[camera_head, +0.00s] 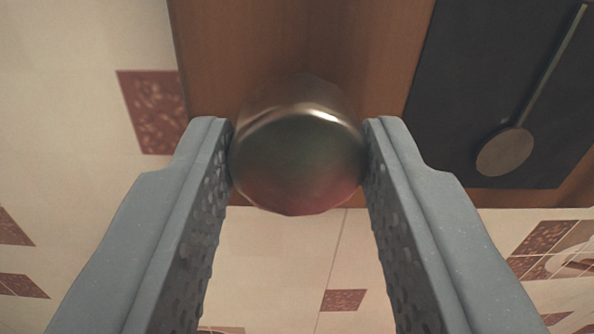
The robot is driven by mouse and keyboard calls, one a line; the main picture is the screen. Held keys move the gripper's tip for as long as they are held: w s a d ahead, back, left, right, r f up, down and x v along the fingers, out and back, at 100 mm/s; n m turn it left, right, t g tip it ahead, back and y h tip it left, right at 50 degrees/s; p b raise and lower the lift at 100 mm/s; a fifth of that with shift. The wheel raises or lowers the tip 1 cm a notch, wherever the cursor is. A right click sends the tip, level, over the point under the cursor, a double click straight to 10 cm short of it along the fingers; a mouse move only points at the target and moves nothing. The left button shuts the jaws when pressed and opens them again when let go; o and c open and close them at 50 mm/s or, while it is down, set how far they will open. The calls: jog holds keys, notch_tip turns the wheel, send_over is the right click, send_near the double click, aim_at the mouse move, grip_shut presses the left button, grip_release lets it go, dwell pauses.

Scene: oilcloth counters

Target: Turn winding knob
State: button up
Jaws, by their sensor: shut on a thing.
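The winding knob (297,160) is a round, shiny metal knob in the middle of the head camera view, set against the brown wooden face of a case (335,45). My gripper (298,150) is shut on the knob, one grey finger touching its left side and one its right. The knob's front faces me; its mounting behind is hidden.
A dark panel (470,90) on the case at the right carries a pendulum (506,151) with a thin rod and round bob. A pale tiled surface (280,265) with reddish-brown patterned tiles (155,110) lies around the case.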

jog(key=m, duration=0.4)
jog(key=shift+p, duration=0.35)
jog(key=m, duration=0.4)
jog(key=shift+m, duration=0.4)
jog(key=m, duration=0.5)
jog(key=shift+p, duration=0.35)
jog(key=shift+d+m+y, duration=0.15)
jog(key=shift+m+y, duration=0.15)
jog(key=shift+m, duration=1)
jog(key=shift+f, duration=0.1)
jog(key=o, duration=1)
jog(key=shift+d, duration=0.1)
